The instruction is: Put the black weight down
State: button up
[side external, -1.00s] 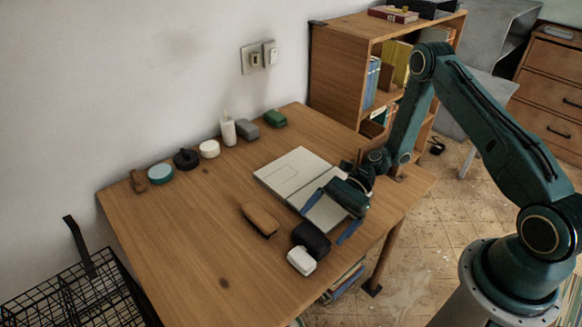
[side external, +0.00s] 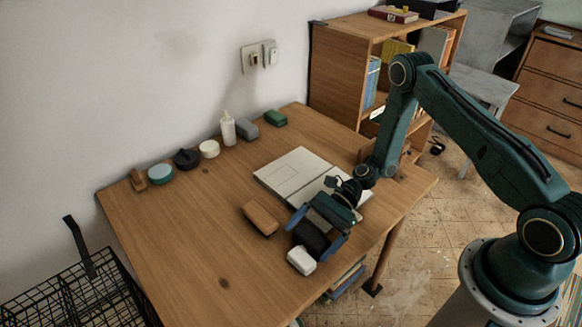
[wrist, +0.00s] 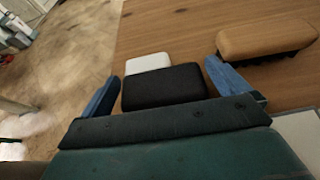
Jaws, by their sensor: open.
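A black block (side external: 309,238) with rounded edges sits near the table's front right edge, and it also shows in the wrist view (wrist: 165,86). My gripper (side external: 317,231) is open, with its blue fingers on either side of the block. In the wrist view, the left finger is close beside the block and the right finger also stands alongside it; I cannot tell whether either touches. The block appears to rest on the table. A round black piece with a knob (side external: 186,158) stands at the back of the table. I cannot tell which of these is the weight.
A white block (side external: 301,260) lies just in front of the black block. A tan brush-like block (side external: 261,217) lies to the left. A pale flat panel (side external: 293,173) lies behind. Several small items line the back. The left middle of the wooden table (side external: 205,235) is clear.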

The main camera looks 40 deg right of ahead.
aim_at(311, 236)
jog(key=c, duration=1.7)
jog(key=shift+r, duration=0.25)
notch_tip(311, 236, up, 20)
jog(key=shift+f, duration=0.2)
dwell(0.4)
